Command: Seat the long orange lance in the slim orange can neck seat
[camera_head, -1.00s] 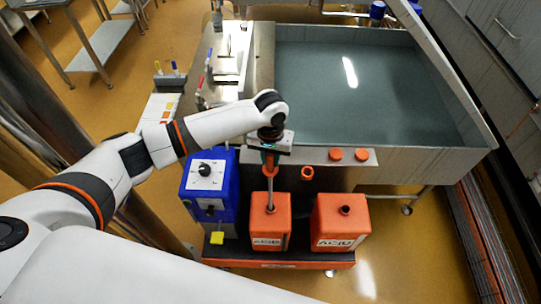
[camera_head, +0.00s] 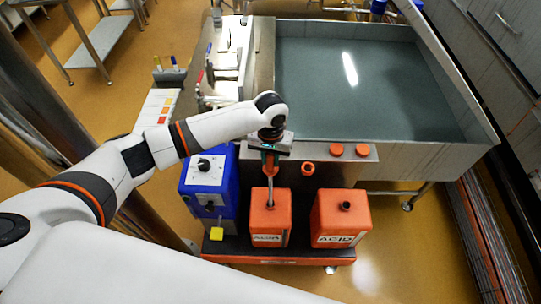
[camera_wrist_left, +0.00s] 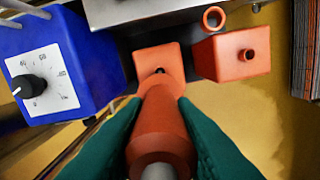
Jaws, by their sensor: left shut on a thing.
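My left gripper (camera_head: 269,160) is shut on the orange head of the lance and holds it upright above the slim orange can (camera_head: 268,228). The lance's thin grey shaft (camera_head: 271,192) runs down to the top of that can. It appears to go into the neck, but I cannot tell how deep. The orange head stands clear above the can top. In the left wrist view the lance head (camera_wrist_left: 160,125) lies between the green fingers (camera_wrist_left: 158,135) and covers most of the neck. The slim can (camera_wrist_left: 172,58) shows behind it. My right gripper is out of view.
A wider orange can (camera_head: 341,222) stands to the right, a blue pump box with a dial (camera_head: 207,178) to the left. Both share a low cart (camera_head: 250,252) with the slim can. An orange ring (camera_head: 308,168) and a steel basin (camera_head: 400,172) lie behind.

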